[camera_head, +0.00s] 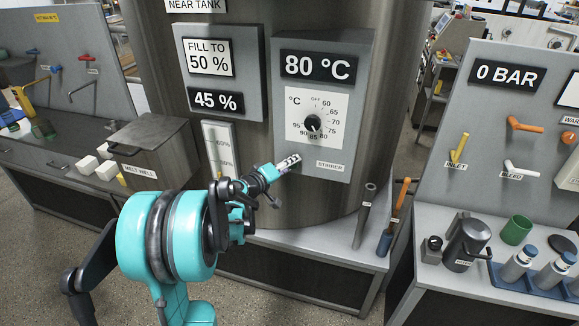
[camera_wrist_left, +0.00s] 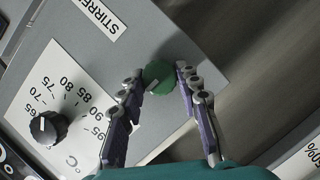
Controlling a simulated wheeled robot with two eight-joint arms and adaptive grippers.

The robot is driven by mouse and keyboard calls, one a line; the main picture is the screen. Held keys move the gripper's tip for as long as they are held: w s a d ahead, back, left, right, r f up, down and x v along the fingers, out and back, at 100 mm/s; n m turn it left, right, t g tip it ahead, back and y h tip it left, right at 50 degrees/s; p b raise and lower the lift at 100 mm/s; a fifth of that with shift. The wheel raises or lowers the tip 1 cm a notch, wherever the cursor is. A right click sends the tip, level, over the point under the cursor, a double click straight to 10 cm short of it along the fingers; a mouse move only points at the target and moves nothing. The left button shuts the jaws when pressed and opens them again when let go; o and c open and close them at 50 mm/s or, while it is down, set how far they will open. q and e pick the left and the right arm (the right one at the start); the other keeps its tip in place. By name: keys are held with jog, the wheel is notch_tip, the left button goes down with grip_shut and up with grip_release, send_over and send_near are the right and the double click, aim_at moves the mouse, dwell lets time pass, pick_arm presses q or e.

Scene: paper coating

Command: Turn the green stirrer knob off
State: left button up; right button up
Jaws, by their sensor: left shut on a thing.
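The green stirrer knob (camera_wrist_left: 160,80) sits on the grey control panel (camera_head: 358,100) of the tank, beside the white STIRRER label (camera_head: 330,167). A short pale mark shows on its face in the left wrist view. My left gripper (camera_head: 290,164) reaches to the lower left of the panel, and its fingers hide the knob in the head view. In the left wrist view its two fingers (camera_wrist_left: 158,82) are on either side of the knob, shut on it. My right gripper is not in view.
A black temperature knob (camera_head: 313,123) on a dial is above the stirrer knob, under an 80 °C display (camera_head: 318,67). A 45 % display (camera_head: 216,101) is to the left. A panel with INLET (camera_head: 460,149) and BLEED (camera_head: 521,168) handles stands right.

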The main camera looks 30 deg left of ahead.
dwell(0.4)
pick_arm(q)
jog(key=o, duration=1.2)
jog(key=shift+c, duration=0.2)
jog(key=v, duration=1.2)
